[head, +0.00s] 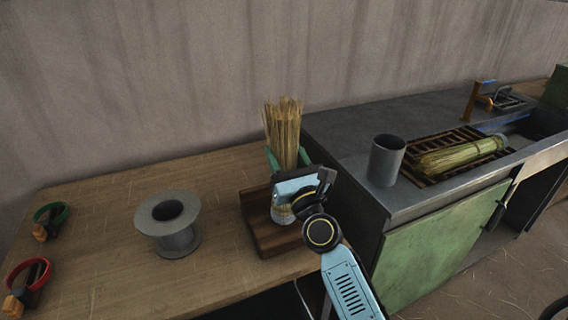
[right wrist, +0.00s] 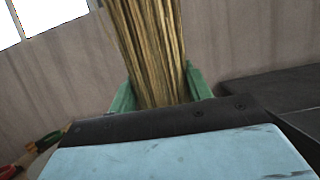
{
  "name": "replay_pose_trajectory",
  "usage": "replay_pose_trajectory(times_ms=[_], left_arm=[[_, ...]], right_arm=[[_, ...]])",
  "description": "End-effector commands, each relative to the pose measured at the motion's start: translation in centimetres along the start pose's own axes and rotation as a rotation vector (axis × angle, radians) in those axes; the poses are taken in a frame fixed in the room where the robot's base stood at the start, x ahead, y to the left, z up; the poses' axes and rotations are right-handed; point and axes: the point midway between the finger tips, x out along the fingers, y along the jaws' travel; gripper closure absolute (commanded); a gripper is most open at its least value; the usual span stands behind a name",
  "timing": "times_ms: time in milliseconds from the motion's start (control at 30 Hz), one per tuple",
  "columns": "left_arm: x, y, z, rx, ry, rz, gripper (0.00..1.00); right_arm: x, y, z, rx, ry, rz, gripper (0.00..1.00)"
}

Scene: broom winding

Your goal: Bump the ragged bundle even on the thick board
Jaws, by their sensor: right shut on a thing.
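The ragged bundle (head: 283,130) of straw stands roughly upright over the thick dark board (head: 268,237) on the wooden table. Its top ends look uneven. My right gripper (head: 286,160) is shut on the bundle, with its green fingers on either side of the straw. In the right wrist view the bundle (right wrist: 148,45) rises between the green fingers (right wrist: 158,92). The bundle's lower end shows pale just below the gripper, at or close to the board; whether it touches is hard to tell. My left gripper is not in view.
A grey spool (head: 169,222) stands left of the board. Green-handled (head: 50,218) and red-handled (head: 28,280) tools lie at the table's left. A metal cup (head: 386,160) and another straw bundle (head: 460,156) on a slatted rack are on the grey counter (head: 340,125).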

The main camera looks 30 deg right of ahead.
Motion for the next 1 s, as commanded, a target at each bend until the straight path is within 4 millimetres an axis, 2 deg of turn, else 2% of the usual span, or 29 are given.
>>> replay_pose_trajectory(times_ms=[267,700,1000], left_arm=[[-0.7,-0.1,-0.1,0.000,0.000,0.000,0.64],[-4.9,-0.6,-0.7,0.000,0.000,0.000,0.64],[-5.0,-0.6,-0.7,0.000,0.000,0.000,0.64]], right_arm=[[0.2,0.0,0.5,0.000,0.003,0.001,0.67],[1.9,0.1,4.6,0.000,0.002,0.001,0.67],[1.9,0.1,4.7,-0.001,0.002,0.001,0.67]])
